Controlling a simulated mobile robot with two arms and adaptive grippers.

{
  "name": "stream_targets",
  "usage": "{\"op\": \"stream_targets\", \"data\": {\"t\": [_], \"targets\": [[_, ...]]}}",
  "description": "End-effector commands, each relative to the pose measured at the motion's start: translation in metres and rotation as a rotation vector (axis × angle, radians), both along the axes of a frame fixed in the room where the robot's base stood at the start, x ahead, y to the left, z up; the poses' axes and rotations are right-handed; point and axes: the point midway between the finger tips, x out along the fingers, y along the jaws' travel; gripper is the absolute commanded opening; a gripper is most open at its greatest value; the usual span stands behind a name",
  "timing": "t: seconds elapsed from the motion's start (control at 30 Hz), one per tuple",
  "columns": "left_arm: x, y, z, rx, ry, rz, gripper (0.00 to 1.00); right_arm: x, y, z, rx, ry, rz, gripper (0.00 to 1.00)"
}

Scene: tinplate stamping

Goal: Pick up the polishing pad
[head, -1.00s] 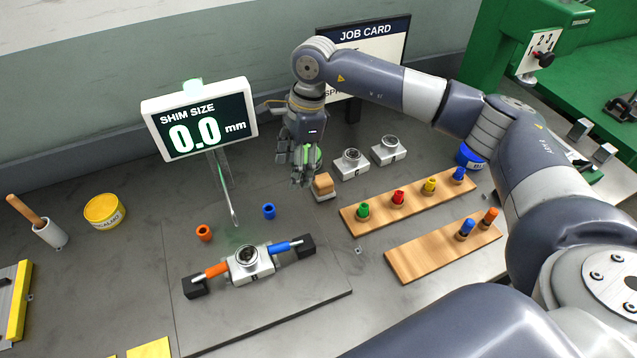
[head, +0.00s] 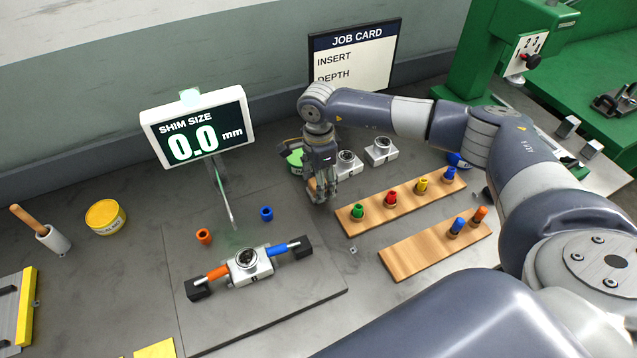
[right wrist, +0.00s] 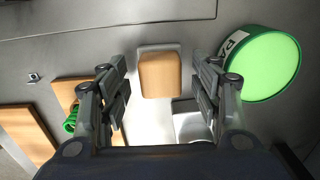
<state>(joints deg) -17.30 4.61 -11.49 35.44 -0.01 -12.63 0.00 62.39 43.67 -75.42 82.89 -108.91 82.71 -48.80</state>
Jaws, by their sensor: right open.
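The polishing pad, which I take to be the tan block (right wrist: 160,75), lies on a pale base in the right wrist view. In the head view only a sliver of the block (head: 311,187) shows behind my gripper. My right gripper (head: 322,198) hangs pointing down right at the block. In the right wrist view its two fingers (right wrist: 160,90) are spread, with the block between and slightly beyond them. I see no contact. My left gripper is in neither view.
A green tin (right wrist: 268,64) stands close to the right finger in the wrist view. Two grey housings (head: 381,151) stand behind the gripper. A wooden rack with coloured plugs (head: 408,200) lies to its right.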

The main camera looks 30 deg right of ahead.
Motion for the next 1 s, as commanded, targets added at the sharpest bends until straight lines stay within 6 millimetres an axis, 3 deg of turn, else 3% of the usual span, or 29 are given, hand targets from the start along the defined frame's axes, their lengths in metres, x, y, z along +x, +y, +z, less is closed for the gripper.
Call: {"op": "stream_targets", "data": {"t": [0.33, 0.53, 0.87, 1.0], "targets": [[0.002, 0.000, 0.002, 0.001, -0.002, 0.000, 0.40, 0.000, 0.000, -0.010, 0.000, -0.001, 0.001, 0.56], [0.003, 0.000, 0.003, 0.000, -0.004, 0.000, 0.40, 0.000, 0.000, -0.010, 0.000, -0.001, 0.000, 0.11], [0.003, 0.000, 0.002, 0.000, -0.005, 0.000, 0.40, 0.000, 0.000, -0.008, 0.000, -0.002, 0.000, 0.10], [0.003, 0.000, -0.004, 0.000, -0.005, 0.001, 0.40, 0.001, 0.000, 0.004, 0.002, -0.004, 0.000, 0.10]]}}
